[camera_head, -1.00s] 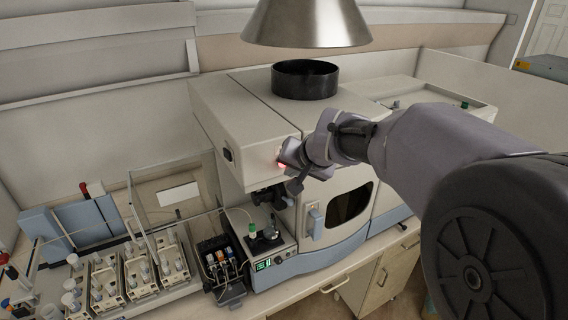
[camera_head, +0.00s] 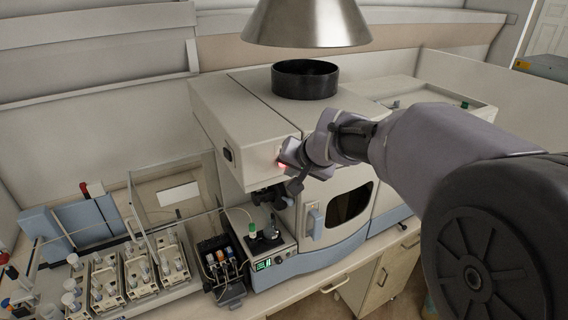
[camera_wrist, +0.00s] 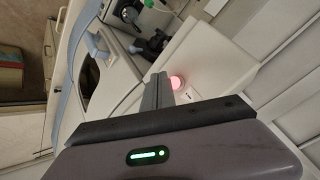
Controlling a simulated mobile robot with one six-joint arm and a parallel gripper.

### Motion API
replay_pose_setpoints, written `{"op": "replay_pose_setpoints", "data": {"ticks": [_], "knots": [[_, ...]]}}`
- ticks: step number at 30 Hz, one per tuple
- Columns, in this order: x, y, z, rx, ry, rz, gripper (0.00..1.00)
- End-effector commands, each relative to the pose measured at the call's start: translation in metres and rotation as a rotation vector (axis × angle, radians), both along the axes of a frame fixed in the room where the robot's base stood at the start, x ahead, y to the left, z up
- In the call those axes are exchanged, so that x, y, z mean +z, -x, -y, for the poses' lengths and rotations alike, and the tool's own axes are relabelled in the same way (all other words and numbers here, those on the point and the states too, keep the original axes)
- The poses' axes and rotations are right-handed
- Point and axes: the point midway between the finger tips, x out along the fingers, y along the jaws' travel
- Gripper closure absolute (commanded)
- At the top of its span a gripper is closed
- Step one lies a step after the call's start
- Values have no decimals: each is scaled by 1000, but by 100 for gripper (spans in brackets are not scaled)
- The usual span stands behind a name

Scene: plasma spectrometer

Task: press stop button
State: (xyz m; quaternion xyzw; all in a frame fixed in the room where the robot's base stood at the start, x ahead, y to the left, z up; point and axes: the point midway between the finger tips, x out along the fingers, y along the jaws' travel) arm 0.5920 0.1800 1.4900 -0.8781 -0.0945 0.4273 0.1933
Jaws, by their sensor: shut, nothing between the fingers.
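The stop button (camera_wrist: 177,83) glows red on the beige front panel of the spectrometer (camera_head: 231,110). In the head view only its red glow (camera_head: 281,164) shows, beside my gripper. My gripper (camera_head: 287,157) is at the panel, with its fingers shut and empty. In the wrist view the shut fingers (camera_wrist: 158,80) point at the panel just left of the button. Fingertips and button look very close; I cannot tell whether they touch.
A metal exhaust hood (camera_head: 306,22) hangs over a black ring (camera_head: 305,79) on the spectrometer's top. Below the panel stand a small pump unit with a green display (camera_head: 264,264) and a dark tubing block (camera_head: 221,264). An autosampler with vial racks (camera_head: 139,269) is at the left.

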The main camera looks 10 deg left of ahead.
Motion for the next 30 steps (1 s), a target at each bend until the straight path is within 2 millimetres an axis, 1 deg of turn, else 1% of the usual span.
{"op": "replay_pose_setpoints", "data": {"ticks": [10,18,30], "knots": [[0,0,0,0,0,0,100],[0,-7,-5,0,0,0,100],[0,-8,-5,0,0,0,100]]}}
